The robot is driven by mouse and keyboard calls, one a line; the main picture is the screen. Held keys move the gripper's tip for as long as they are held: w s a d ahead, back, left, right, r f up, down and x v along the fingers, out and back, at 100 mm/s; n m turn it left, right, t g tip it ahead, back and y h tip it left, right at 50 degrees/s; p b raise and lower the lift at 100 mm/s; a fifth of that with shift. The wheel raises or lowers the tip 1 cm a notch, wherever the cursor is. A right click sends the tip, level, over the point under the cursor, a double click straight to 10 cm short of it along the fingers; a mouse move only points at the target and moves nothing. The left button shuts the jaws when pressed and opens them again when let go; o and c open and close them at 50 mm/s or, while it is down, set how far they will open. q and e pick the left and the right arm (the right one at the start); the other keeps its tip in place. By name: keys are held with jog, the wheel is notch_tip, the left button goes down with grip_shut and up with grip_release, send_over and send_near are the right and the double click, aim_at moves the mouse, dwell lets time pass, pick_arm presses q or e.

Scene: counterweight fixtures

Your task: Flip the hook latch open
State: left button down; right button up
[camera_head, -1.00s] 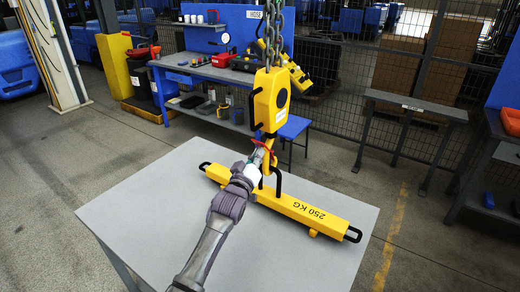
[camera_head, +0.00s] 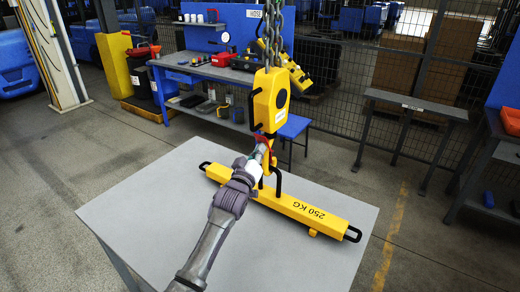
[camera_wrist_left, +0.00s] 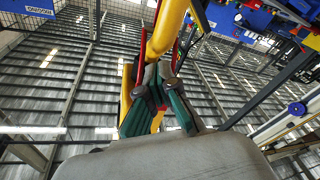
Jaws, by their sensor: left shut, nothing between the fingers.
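A yellow hoist block (camera_head: 270,98) hangs on chains above the table, with a yellow hook (camera_head: 268,178) under it. A red latch (camera_head: 264,139) shows at the top of the hook, partly hidden by my gripper. A yellow beam (camera_head: 300,207) marked 250 KG lies on the table below, with a black handle by the hook. My left gripper (camera_head: 264,150) is shut and empty, its fingertips at the latch. In the left wrist view the closed fingers (camera_wrist_left: 160,74) with green pads overlap the yellow hook (camera_wrist_left: 165,32); contact with the latch cannot be told. My right gripper is out of view.
The grey table (camera_head: 150,210) is clear around the beam. A blue workbench (camera_head: 205,70) with tools stands behind, beside a blue stool (camera_head: 293,126). A grey stand (camera_head: 415,106) is at the right, before a mesh fence.

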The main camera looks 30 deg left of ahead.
pick_arm(q)
jog(key=shift+w+r, duration=0.35)
jog(key=shift+r, duration=0.1)
dwell(0.5)
jog(key=shift+f, duration=0.1)
jog(key=shift+s+a+f, duration=0.15)
jog(key=shift+s+f, duration=1.3)
jog(key=shift+f, duration=0.25)
jog(key=s+f, duration=0.1)
jog(key=s+f+b, duration=0.1)
jog(key=s+f, duration=0.1)
jog(key=f, duration=0.1)
jog(key=shift+a+b, duration=0.25)
jog(key=shift+b, duration=0.05)
